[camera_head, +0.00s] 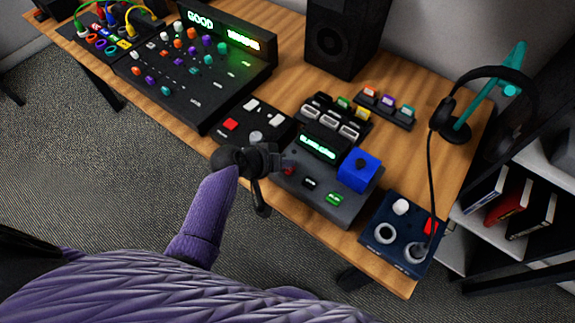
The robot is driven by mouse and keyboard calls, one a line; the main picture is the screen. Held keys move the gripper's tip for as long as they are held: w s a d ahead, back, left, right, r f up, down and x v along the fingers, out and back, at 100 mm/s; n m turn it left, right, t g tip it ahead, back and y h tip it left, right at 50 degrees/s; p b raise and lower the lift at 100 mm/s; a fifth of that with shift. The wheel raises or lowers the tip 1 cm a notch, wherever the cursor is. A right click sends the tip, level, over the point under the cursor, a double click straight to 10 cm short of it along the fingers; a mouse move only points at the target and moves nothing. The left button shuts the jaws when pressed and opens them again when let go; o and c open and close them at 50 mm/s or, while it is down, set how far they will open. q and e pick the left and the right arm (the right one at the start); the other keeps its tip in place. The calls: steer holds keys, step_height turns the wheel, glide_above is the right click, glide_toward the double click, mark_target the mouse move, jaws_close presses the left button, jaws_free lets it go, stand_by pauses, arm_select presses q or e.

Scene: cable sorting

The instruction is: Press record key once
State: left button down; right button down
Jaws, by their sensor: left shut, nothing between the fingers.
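A dark grey recorder (329,208) with a lit green display (318,147) sits near the front edge of the desk. Along its front are a small red key (289,170), a black key (309,182) and a green key (334,199). No lettering on the red key can be read. My left gripper (274,161) is shut and empty, just left of the red key and close to it. I cannot tell whether it touches the key. The gripper covers the recorder's left front corner. My right gripper is not in view.
A blue block (360,170) stands on the recorder's right side. A black box with a red button (231,124) lies behind my left gripper. A mixer (160,85), a speaker (340,38), a headphone stand (460,130) and a dark blue box (381,252) surround it.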

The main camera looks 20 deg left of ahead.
arm_select(q)
steer(key=shift+f, duration=0.4)
stand_by(0.5)
steer(key=shift+r, duration=0.15)
steer(key=shift+r+p, duration=0.65)
steer(key=shift+r, duration=0.05)
step_height(320, 180, up, 5)
steer(key=p, duration=0.5)
steer(key=shift+r, duration=0.1)
stand_by(0.6)
